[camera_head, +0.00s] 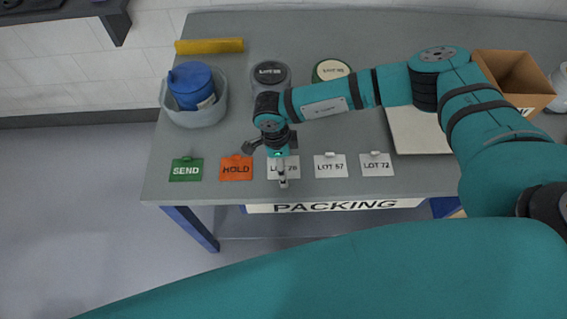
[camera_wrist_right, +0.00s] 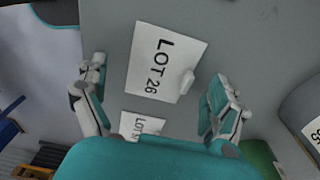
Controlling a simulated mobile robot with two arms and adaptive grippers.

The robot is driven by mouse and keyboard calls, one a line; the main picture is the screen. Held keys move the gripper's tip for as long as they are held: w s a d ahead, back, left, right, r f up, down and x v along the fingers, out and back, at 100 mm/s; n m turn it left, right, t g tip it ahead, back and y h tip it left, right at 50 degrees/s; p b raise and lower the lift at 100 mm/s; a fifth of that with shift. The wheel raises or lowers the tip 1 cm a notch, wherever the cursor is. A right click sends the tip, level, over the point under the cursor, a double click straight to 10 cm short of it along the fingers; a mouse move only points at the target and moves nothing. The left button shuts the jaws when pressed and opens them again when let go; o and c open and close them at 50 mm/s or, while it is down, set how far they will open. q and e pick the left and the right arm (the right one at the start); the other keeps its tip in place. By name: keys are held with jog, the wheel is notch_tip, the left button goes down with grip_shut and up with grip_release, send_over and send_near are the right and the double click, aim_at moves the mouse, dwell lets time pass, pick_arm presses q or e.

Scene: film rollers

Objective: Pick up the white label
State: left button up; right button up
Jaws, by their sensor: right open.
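A white label (camera_head: 292,172) lies flat near the table's front edge, partly hidden by my right gripper (camera_head: 281,164). In the right wrist view this label (camera_wrist_right: 160,58) reads LOT 26, with a pale raised tab (camera_wrist_right: 187,82) on one edge. My right gripper (camera_wrist_right: 158,82) is open and above the label. Its fingers are apart, towards the label's near and far edges, and hold nothing. Two more white labels, LOT 57 (camera_head: 331,167) and LOT 72 (camera_head: 377,166), lie to the right. My left gripper is not in view.
An orange HOLD card (camera_head: 236,169) and a green SEND card (camera_head: 186,171) lie to the left. Behind are a grey tub (camera_head: 206,115) with a blue item, a dark-topped roll (camera_head: 271,73), a green roll (camera_head: 332,70) and a yellow bar (camera_head: 209,46). An open cardboard box (camera_head: 525,102) stands right.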

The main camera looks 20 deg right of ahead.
grip_shut()
dwell(0.5)
